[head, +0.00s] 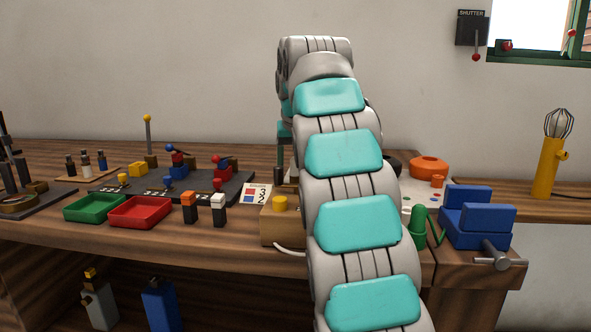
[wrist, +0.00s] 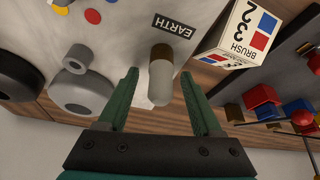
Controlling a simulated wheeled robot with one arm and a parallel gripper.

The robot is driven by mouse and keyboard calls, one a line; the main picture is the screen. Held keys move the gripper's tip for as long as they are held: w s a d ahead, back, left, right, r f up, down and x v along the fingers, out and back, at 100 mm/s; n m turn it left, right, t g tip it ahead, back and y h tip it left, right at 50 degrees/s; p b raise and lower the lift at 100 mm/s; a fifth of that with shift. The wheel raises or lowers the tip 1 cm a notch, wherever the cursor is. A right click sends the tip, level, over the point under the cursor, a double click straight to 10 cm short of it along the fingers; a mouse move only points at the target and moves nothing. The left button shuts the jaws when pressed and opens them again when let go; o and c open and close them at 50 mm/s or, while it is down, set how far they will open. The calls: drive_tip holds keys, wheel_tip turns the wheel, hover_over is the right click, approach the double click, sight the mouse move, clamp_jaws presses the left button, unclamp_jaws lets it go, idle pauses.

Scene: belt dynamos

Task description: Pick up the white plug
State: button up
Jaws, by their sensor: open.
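In the wrist view, a pale cylindrical piece with a brown end (wrist: 161,82), which looks like the white plug, is beside a black EARTH label. My gripper (wrist: 159,73) is open, with one green finger on each side of this piece. A gap shows between the piece and each finger; I cannot tell how far it is in depth. In the head view my arm hides this piece and most of my gripper.
A BRUSH card block (wrist: 238,42) stands right of my fingers, grey round parts (wrist: 82,93) to the left. In the head view, green (head: 94,208) and red (head: 140,212) trays lie left, a blue vise (head: 476,237) right.

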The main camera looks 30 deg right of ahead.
clamp_jaws()
idle(0.3)
idle(1.0)
